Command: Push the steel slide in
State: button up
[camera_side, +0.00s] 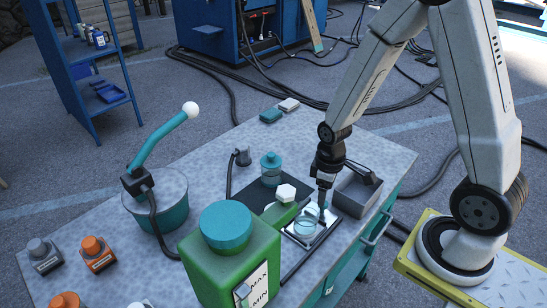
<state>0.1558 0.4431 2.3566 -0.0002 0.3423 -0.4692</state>
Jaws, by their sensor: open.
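My gripper (322,208) points down at the right part of the grey workbench (150,262). Its fingers are small here, and the gap between them is hard to make out. It is just above or beside a pale, shiny plate (296,241), which may be the steel slide; I cannot tell for sure. A clear glass cup (304,225) stands on this plate, just left of the gripper. Whether the fingers touch the plate is not clear. The arm hides part of the area behind the gripper.
A grey open box (358,196) stands right of the gripper. A green tank with a teal cap (226,228) stands in front, left. A black mat (252,193), a teal-topped jar (271,165) and a green block with a white knob (285,193) are close by.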

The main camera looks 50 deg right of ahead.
jog(key=shift+f, duration=1.7)
grip_shut()
dwell(0.4)
